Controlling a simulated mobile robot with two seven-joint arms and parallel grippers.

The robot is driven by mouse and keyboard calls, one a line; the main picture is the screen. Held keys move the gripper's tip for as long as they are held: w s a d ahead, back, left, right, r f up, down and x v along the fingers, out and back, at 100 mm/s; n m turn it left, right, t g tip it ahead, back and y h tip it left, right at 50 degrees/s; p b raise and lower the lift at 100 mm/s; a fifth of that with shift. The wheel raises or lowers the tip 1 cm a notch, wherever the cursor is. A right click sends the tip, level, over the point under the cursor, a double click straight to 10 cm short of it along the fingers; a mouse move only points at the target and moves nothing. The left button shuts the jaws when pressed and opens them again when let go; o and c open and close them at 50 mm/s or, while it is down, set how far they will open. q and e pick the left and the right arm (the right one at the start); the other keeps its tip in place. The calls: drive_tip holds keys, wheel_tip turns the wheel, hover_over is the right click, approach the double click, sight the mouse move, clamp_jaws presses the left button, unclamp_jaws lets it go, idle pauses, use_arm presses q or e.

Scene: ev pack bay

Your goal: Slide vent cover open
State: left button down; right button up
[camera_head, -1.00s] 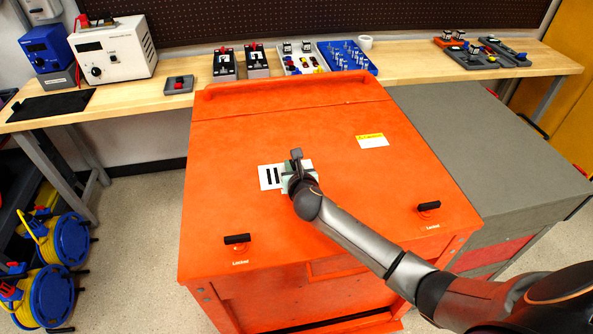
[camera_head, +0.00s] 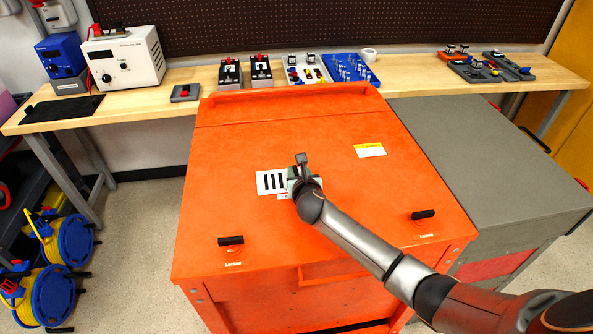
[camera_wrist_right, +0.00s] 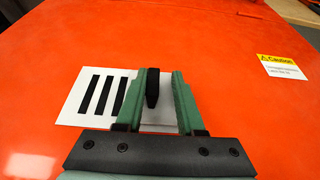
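The vent (camera_head: 262,183) is a white plate with several black slots, set in the top of the orange cabinet. The slots show uncovered at its left in the right wrist view (camera_wrist_right: 66,108). A black upright knob (camera_wrist_right: 152,88) stands on the vent cover, right of the slots. My right gripper (camera_head: 300,165) is over the right part of the vent. Its two green fingers (camera_wrist_right: 156,78) stand apart on either side of the knob. The left finger is close to the knob; a gap shows on the right. Touch cannot be told. My left gripper is not in view.
The orange cabinet top (camera_head: 225,210) carries two black handles, left (camera_head: 231,240) and right (camera_head: 423,214), and a caution label (camera_head: 370,150). A grey cabinet (camera_head: 460,150) stands at the right. A wooden bench (camera_head: 190,93) with tools runs behind.

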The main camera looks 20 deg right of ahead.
drive_tip(key=shift+o, duration=0.5)
drive_tip(key=shift+a, duration=0.1)
drive_tip(key=shift+r, duration=0.1)
drive_tip(key=shift+s+a+r, duration=0.15)
drive_tip(key=shift+s+r, duration=0.1)
drive_tip(key=shift+s, duration=0.25)
drive_tip(key=p+v, duration=0.2)
drive_tip(key=v, duration=0.9)
drive_tip(key=shift+s, duration=0.2)
drive_tip(key=shift+f, duration=0.1)
